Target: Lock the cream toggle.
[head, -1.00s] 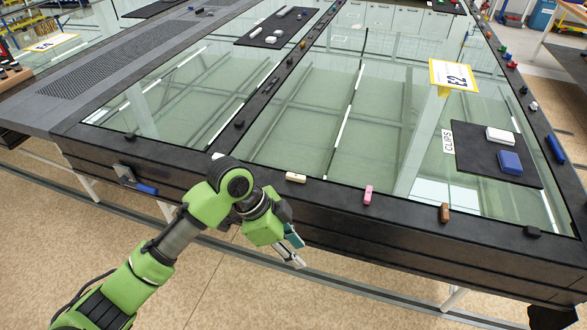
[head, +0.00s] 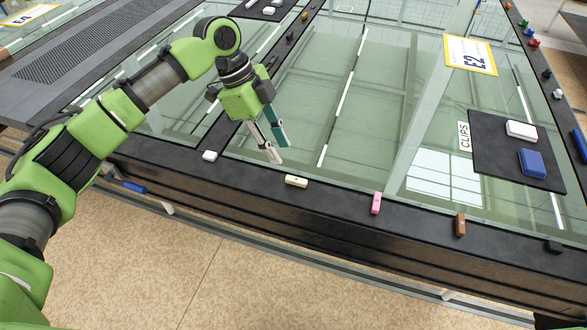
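The cream toggle (head: 296,181) is a small block on the black front rail of the glazed table, left of the pink toggle. Its long side lies roughly along the rail. My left gripper (head: 279,154) hangs over the glass just behind and a little left of the cream toggle, fingers pointing down towards it. One finger is silver and one teal, with a gap between them and nothing held. It looks apart from the toggle. My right gripper is not in view.
The front rail (head: 337,209) also carries a white toggle (head: 209,156), a pink toggle (head: 376,203) and a brown toggle (head: 460,225). A black mat (head: 490,160) with white and blue blocks lies right.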

